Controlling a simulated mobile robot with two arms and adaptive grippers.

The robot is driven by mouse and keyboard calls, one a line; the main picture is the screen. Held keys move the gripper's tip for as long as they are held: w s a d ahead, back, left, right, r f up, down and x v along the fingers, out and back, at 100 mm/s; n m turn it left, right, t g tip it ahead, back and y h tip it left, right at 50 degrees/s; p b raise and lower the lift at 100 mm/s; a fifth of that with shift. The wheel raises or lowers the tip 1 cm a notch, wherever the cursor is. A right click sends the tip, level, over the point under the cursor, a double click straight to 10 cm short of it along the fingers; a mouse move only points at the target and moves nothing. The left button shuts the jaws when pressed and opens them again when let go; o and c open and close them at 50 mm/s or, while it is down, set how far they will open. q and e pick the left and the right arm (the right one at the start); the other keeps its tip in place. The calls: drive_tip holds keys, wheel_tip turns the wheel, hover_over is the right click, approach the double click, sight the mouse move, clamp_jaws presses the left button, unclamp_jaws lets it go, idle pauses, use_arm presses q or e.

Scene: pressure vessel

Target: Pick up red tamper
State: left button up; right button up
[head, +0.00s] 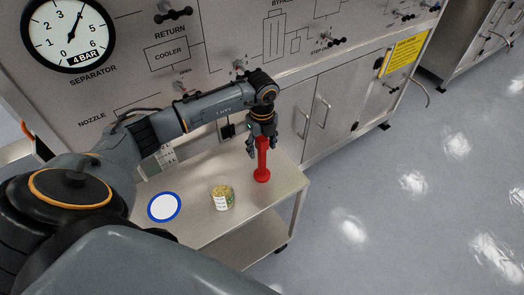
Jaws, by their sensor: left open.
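The red tamper (262,174) stands upright on the metal cart's top, towards its right end, with a wide round base and a narrower shaft. My left gripper (262,144) is above it, pointing down, with its fingers open around or right beside the tamper's upper end. The fingers partly hide the top of the tamper. I cannot tell whether they touch it. My right gripper is not in view.
A small jar (222,197) with a yellowish content and a blue-rimmed white disc (164,207) are on the cart (200,233). A steel panel (150,85) with a gauge (69,35) and valves stands behind. The floor at right is clear.

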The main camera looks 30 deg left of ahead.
use_arm(q)
clamp_jaws()
drive_tip(key=shift+r, duration=0.1)
drive_tip(key=shift+w, duration=0.1)
